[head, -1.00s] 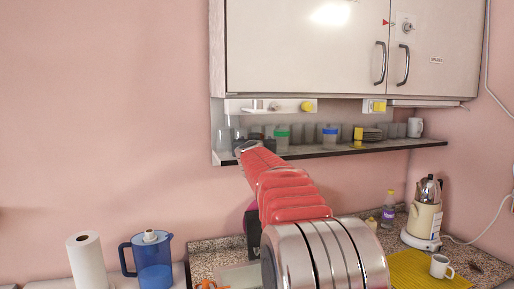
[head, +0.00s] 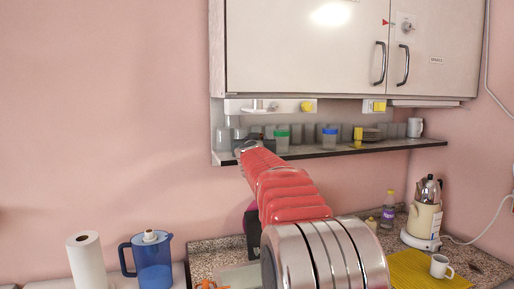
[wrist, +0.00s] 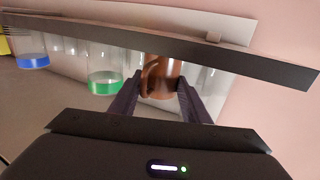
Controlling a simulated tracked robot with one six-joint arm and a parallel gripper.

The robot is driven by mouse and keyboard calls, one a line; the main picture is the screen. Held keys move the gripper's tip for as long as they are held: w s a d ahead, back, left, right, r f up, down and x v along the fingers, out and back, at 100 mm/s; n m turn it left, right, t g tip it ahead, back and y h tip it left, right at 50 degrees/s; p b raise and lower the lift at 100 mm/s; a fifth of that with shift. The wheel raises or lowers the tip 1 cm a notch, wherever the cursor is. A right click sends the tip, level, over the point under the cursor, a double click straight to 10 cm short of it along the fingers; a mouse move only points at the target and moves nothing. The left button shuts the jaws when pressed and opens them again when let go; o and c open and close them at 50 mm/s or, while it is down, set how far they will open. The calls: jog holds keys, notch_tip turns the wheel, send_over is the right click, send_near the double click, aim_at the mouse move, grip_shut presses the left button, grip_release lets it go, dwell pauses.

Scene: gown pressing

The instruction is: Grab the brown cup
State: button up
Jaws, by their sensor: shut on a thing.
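The brown cup (wrist: 163,74) shows in the wrist view, between the two fingers of my gripper (wrist: 157,94). The fingers are shut on it from both sides. The wrist picture looks upside down, with the dark shelf edge at the top. The cup is by that edge; I cannot tell if it still touches the shelf. In the head view my gripper (head: 246,147) is at the left part of the shelf under the cabinet. The brown cup cannot be made out there.
The white cabinet (head: 300,50) is close above. Below are a blue pitcher (head: 152,262), a paper roll (head: 87,262), a kettle (head: 423,218) and a white mug (head: 440,266).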

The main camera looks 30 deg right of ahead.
jog(key=shift+r, duration=0.2)
jog(key=shift+r, duration=1.6)
jog(key=v, duration=1.8)
